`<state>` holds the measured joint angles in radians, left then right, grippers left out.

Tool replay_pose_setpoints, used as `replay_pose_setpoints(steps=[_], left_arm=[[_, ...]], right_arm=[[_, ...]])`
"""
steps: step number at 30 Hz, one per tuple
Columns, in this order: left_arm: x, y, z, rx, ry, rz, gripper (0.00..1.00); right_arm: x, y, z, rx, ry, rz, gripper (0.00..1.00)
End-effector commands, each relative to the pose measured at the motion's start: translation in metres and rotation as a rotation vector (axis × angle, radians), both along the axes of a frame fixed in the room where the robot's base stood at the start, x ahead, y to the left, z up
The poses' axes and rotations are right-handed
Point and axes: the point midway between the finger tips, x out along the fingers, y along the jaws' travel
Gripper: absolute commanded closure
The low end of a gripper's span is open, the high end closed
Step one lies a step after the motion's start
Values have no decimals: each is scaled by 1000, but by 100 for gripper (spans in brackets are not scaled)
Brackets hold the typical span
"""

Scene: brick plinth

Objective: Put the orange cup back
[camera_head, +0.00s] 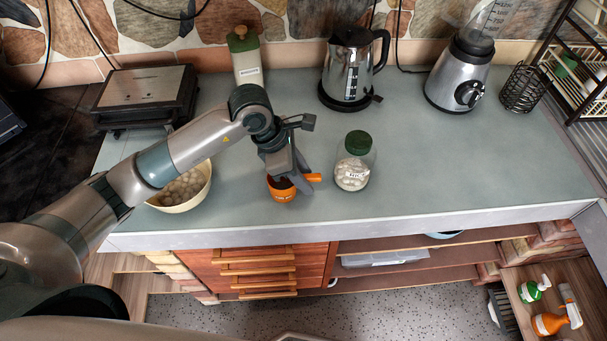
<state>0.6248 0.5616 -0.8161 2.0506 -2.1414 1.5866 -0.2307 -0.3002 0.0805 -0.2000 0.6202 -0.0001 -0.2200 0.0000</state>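The orange cup (284,196) is near the front edge of the counter, upright or nearly so, with its handle pointing right. My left gripper (289,176) reaches down to the cup from above, with its fingers at the rim. The fingers overlap the far part of the cup and hide part of its opening. I cannot tell whether they are closed on the cup wall, or whether the cup rests on the counter or is just above it. My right gripper is not in view.
A glass jar with a green lid (355,164) stands close right of the cup. A bowl of round items (188,198) is left, under my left arm. A grill (147,93), bottle (245,55), kettle (350,65) and blender (463,70) line the back. The counter's right half (450,160) is clear.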

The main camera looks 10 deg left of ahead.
Motion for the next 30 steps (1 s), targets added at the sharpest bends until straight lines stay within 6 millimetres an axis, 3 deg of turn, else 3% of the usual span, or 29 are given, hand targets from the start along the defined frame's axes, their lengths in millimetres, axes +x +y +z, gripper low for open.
replay_pose_setpoints(steps=[11, 30], left_arm=[[0, 3, 9, -1, -4, 0, 68], [-11, 40, 100, 0, -3, 1, 68]], right_arm=[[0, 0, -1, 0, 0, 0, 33], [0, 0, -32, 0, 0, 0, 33]])
